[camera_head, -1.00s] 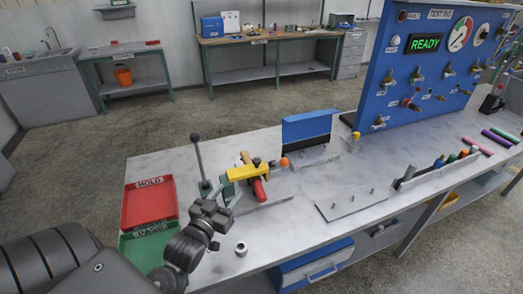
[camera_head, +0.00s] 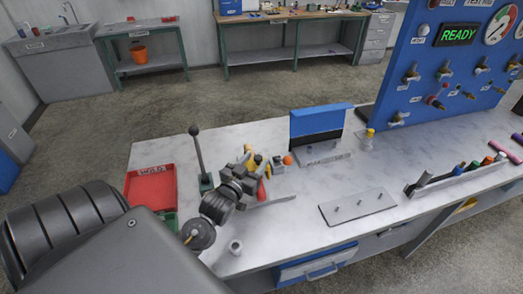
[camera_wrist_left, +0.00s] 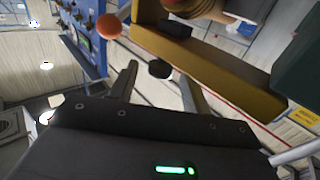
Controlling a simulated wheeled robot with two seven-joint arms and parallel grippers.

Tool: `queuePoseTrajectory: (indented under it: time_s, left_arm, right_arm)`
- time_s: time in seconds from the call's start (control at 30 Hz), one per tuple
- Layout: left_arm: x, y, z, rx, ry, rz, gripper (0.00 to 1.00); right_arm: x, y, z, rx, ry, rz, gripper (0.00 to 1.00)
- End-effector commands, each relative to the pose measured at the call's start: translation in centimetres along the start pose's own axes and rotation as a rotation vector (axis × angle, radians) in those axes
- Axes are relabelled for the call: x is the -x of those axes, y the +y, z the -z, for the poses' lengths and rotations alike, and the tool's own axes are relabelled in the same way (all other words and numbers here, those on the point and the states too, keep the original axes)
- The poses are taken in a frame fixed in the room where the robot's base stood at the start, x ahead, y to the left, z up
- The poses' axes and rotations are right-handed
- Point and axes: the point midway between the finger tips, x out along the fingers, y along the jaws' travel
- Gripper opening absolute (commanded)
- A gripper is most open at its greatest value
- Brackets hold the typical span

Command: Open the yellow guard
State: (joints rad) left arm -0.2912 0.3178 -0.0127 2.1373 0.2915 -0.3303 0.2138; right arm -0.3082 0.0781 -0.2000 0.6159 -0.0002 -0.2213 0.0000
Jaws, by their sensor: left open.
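The yellow guard (camera_head: 257,159) is on the bench fixture and is mostly hidden behind my left gripper in the head view. In the left wrist view it is a long yellow bar (camera_wrist_left: 215,62) running diagonally just beyond the fingers. My left gripper (camera_head: 248,160) is open at the guard; its two fingers (camera_wrist_left: 158,70) point toward the bar. A dark round knob (camera_wrist_left: 160,69) shows between the fingertips, and I cannot tell whether they touch it. An orange ball (camera_head: 288,160) sits to the right of the guard. My right gripper is out of view.
A black-knobbed lever (camera_head: 199,155) stands left of the fixture. A red tray (camera_head: 150,186) lies at the left. A small metal ring (camera_head: 235,247) lies in front. A pegged plate (camera_head: 358,207) and a blue test panel (camera_head: 440,60) are to the right.

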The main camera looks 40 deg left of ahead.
Motion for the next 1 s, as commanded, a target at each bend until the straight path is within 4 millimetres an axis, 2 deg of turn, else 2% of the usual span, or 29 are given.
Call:
queuePoseTrajectory:
  time_s: [0.13, 0.3, 0.67, 1.0]
  left_arm:
    - [-2.5, 0.1, 0.2, 0.001, 0.000, -0.001, 0.48]
    - [-4.1, 0.1, 0.1, 0.001, -0.001, -0.002, 0.48]
    - [-4.5, 0.2, -0.1, 0.001, -0.001, -0.003, 0.48]
    - [-4.5, 0.2, 0.0, 0.001, -0.001, -0.003, 0.04]
  right_arm:
    - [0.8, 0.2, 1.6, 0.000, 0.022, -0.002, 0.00]
    - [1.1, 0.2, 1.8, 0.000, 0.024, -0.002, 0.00]
    - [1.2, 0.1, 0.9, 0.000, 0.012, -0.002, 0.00]
    - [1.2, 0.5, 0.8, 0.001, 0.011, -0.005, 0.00]
